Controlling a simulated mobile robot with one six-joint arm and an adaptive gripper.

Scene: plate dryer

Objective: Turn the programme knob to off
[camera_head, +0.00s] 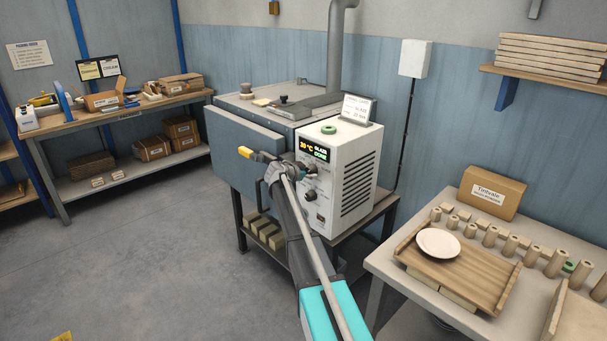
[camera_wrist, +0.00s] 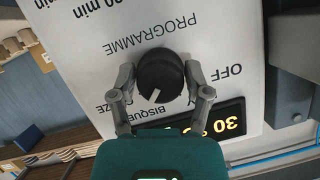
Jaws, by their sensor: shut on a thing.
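The programme knob (camera_wrist: 158,68) is black and round with a white pointer mark, on the white control panel (camera_wrist: 85,65). In the wrist view its mark points down and slightly left, toward the BISQUE lettering; the OFF label is to the right of the knob. My gripper (camera_wrist: 162,84) is shut on the knob, one finger on each side. In the head view my gripper (camera_head: 285,172) is at the front of the white control box (camera_head: 335,150) and largely hides the knob. The display (camera_head: 314,150) reads 30 °C, GLAZE and DONE.
The dryer (camera_head: 245,135) with its grey door stands left of the control box. A white plate (camera_head: 438,243) lies on a wooden board on the right-hand table (camera_head: 400,278). A workbench (camera_head: 130,115) stands at the left. The floor at the left is largely clear.

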